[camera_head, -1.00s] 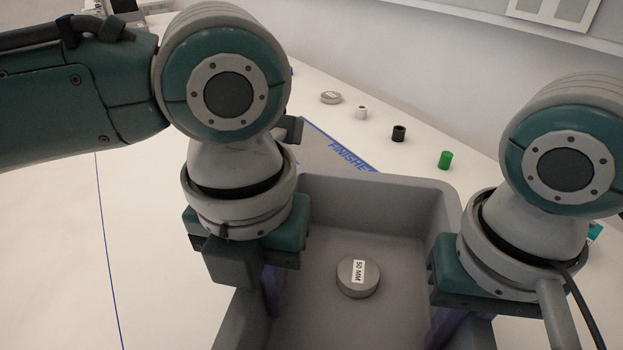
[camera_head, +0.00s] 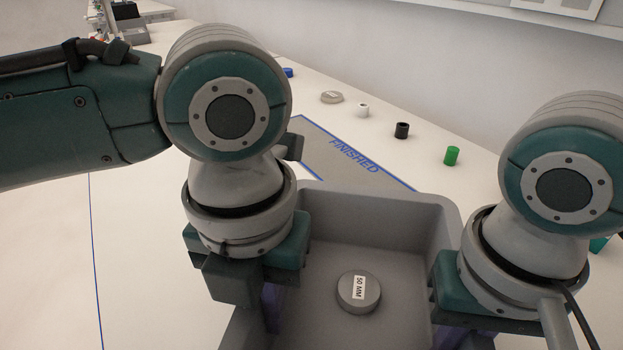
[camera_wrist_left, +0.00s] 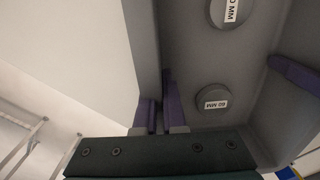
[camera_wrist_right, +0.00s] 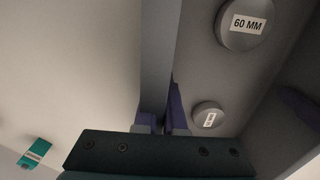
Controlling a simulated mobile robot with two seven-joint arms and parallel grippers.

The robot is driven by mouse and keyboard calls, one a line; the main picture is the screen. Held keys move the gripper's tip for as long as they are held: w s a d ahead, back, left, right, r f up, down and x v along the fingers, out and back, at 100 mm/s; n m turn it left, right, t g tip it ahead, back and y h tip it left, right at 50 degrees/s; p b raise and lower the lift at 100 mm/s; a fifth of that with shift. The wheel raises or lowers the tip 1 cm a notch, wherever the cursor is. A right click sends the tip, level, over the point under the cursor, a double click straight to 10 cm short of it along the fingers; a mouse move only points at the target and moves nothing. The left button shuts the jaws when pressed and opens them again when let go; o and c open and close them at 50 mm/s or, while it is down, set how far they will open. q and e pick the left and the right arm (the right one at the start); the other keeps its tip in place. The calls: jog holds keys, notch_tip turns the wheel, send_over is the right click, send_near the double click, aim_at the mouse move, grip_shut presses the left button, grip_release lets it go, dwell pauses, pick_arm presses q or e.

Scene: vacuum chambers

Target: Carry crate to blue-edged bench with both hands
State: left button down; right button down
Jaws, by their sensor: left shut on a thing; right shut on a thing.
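The grey crate (camera_head: 385,215) is in front of me, its near end cut off by the picture's lower edge. My left gripper (camera_head: 270,303) is shut on the crate's left wall; its purple fingers straddle the wall in the left wrist view (camera_wrist_left: 158,115). My right gripper (camera_head: 450,333) is shut on the right wall, as the right wrist view (camera_wrist_right: 163,112) shows. A grey disc marked 50 MM (camera_head: 358,292) lies inside the crate. The wrist views also show a disc marked 60 MM (camera_wrist_right: 243,24). A white surface with a thin blue line (camera_head: 95,250) is at the left.
Beyond the crate is a grey zone marked FINISHED (camera_head: 345,150) with a blue border. A grey disc (camera_head: 331,97) and white (camera_head: 362,110), black (camera_head: 401,130) and green (camera_head: 451,155) cylinders stand along the back. A wall rises behind. The white surface left of the crate is clear.

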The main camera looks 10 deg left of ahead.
pick_arm(q)
jog(key=c, duration=1.4)
grip_release()
jog(key=shift+f, duration=0.1)
pick_arm(e)
jog(key=c, duration=1.4)
grip_release()
jog(key=shift+f, duration=0.1)
pick_arm(q)
jog(key=o, duration=0.4)
pick_arm(e)
jog(key=o, duration=0.4)
pick_arm(q)
notch_tip(320, 180, up, 12)
jog(key=shift+f, duration=0.15)
pick_arm(e)
jog(key=shift+r, duration=0.2)
notch_tip(320, 180, up, 12)
jog(key=shift+f, duration=0.15)
